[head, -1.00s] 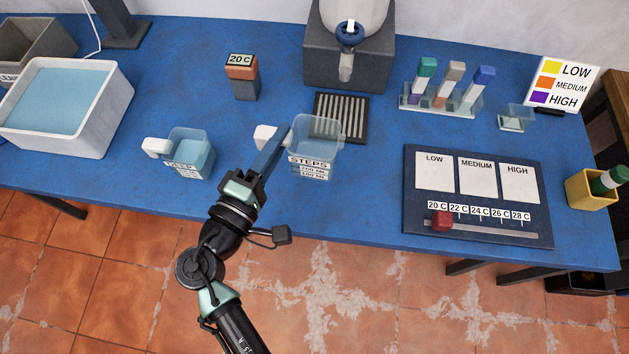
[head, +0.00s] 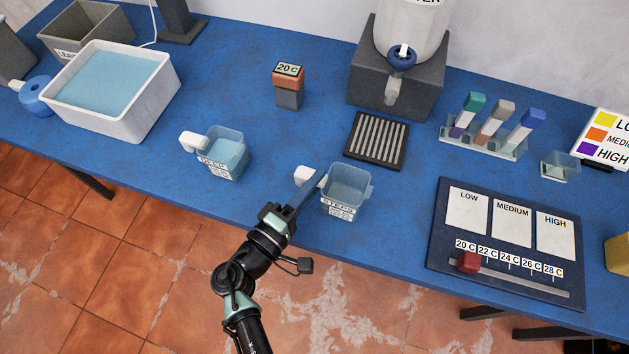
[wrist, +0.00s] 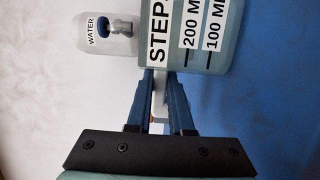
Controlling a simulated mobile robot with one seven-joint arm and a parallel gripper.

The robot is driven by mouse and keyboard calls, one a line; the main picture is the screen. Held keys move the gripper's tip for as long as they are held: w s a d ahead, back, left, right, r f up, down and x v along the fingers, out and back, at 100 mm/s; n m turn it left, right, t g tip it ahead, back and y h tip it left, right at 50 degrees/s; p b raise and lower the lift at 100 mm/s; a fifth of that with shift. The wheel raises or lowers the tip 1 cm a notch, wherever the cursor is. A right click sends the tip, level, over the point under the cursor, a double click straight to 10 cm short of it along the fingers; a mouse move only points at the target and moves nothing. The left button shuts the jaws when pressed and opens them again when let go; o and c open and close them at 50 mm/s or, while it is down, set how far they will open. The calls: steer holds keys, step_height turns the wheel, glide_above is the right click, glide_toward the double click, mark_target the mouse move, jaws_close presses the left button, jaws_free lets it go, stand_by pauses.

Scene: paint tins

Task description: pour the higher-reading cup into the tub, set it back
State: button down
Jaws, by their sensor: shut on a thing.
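My gripper (head: 309,184) is shut on the white handle (head: 304,176) of the clear STEPS cup (head: 347,190), near the table's front edge. In the wrist view the fingers (wrist: 159,88) close around the handle, and the STEPS label with 200 and 100 marks lies sideways. The cup looks upright; its level and whether it touches the table are unclear. The clear DEEP cup (head: 222,156) stands to the left with bluish water and a white handle. A white tub (head: 150,108) holding blue water stands at the far left.
A water dispenser (head: 400,85) stands behind a slotted tray (head: 377,140). A block reading 20 C (head: 289,86) is at the back. A card board with slider (head: 505,240), a tube rack (head: 484,142) and a grey bin (head: 85,28) flank the work area.

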steer(key=shift+f, duration=0.15)
steer(key=c, duration=0.8)
jaws_free()
